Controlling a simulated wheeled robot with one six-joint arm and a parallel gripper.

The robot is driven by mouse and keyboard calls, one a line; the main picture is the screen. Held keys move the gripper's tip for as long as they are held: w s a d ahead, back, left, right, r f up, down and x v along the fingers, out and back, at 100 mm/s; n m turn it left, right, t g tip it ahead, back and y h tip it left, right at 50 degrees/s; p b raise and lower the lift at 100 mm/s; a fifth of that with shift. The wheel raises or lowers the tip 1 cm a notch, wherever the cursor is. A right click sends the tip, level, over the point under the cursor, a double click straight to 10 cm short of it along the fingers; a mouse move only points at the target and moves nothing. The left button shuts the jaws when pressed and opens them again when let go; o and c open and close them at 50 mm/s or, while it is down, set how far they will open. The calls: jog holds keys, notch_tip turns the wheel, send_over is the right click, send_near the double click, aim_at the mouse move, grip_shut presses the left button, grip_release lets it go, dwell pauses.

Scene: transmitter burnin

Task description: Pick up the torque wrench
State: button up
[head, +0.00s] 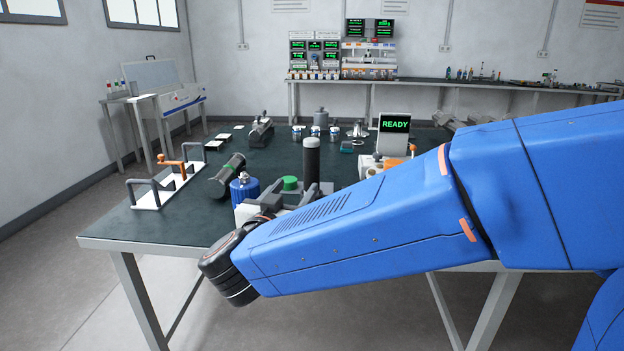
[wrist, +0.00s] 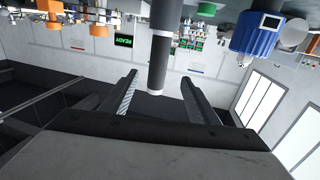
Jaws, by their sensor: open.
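An upright dark cylinder with a grey upper end (head: 311,150) stands on the bench; it looks like the torque wrench's handle, but no wrench head shows. In the upside-down wrist view the dark handle (wrist: 161,45) has a pale ring and its free end points down in the picture. My gripper (wrist: 159,77) is open, with one finger on each side of the handle in the picture. I see no contact, and the depth between them is hard to judge. In the head view my gripper (head: 318,188) is low by the handle, partly hidden by my arm.
A blue device (head: 244,190) and a green cap (head: 290,183) stand close left of the handle. A white rack with an orange part (head: 172,165) is at the bench's left. The READY screen (head: 395,124) stands behind right. The bench's back left (head: 235,145) has some free room.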

aim_at(308, 171)
jog(key=x, duration=1.1)
jog(key=shift+w+d, duration=0.2)
jog(key=shift+w, duration=0.2)
jog(key=shift+x, duration=2.6)
jog(key=shift+d+f, duration=0.15)
jog(key=c, duration=1.2)
